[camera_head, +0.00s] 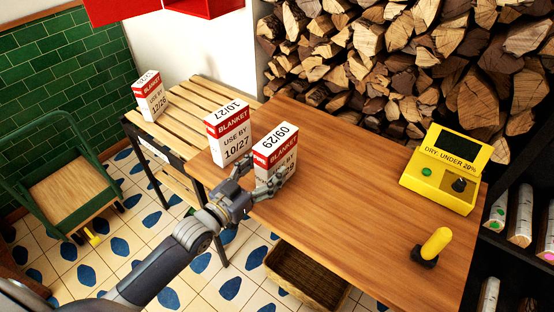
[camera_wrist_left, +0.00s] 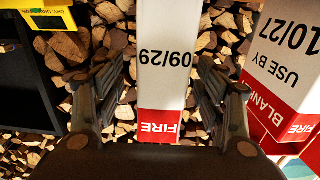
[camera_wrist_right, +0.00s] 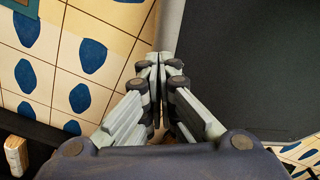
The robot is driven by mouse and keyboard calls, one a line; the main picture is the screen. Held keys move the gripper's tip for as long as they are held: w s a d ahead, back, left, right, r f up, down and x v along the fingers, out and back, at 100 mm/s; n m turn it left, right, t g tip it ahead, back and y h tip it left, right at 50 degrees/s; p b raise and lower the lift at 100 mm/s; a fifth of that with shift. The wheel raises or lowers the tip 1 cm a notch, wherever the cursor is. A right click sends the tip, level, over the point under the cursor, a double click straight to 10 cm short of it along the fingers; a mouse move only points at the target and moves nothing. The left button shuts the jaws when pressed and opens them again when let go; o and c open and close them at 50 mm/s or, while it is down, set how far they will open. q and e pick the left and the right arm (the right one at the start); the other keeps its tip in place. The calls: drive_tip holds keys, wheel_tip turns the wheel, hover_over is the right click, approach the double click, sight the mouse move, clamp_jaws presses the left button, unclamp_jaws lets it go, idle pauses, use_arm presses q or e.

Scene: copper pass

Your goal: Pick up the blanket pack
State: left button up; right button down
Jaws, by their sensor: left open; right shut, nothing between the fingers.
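Three white-and-red blanket packs stand upright: the 09/29 pack (camera_head: 276,146) on the brown table's near left part, the 10/27 pack (camera_head: 229,133) just left of it, and the 12/26 pack (camera_head: 150,96) farther back on a slatted bench. My left gripper (camera_head: 262,180) is open at the near side of the 09/29 pack. In the left wrist view the 09/29 pack (camera_wrist_left: 165,70) lies between the open fingers, with visible gaps on both sides; the 10/27 pack (camera_wrist_left: 283,70) is close on the right. My right gripper (camera_wrist_right: 161,62) is shut and empty, away from the packs.
The brown wooden table (camera_head: 360,200) is clear in the middle. A yellow meter box (camera_head: 440,178) and a yellow-handled tool (camera_head: 434,246) stand at its right. The slatted bench (camera_head: 185,95) adjoins at left. Stacked firewood (camera_head: 380,60) is behind; a wicker basket (camera_head: 300,275) is below.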

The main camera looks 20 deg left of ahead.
use_arm(q)
drive_tip(key=shift+w, duration=0.25)
drive_tip(key=x, duration=0.4)
drive_tip(key=shift+w+r+p, duration=0.1)
drive_tip(key=shift+r+p, duration=0.15)
drive_tip(key=shift+p, duration=0.15)
drive_tip(key=shift+w+d, duration=0.1)
drive_tip(key=shift+w, duration=0.2)
drive_tip(key=c, duration=0.3)
clamp_jaws()
drive_tip(key=shift+r, duration=0.1)
use_arm(e)
drive_tip(key=shift+w+d+r, duration=0.1)
drive_tip(key=shift+w+r, duration=0.15)
drive_tip(key=shift+w, duration=0.25)
drive_tip(key=shift+w+d+r, duration=0.1)
drive_tip(key=shift+w+r, duration=0.15)
drive_tip(key=shift+w, duration=0.25)
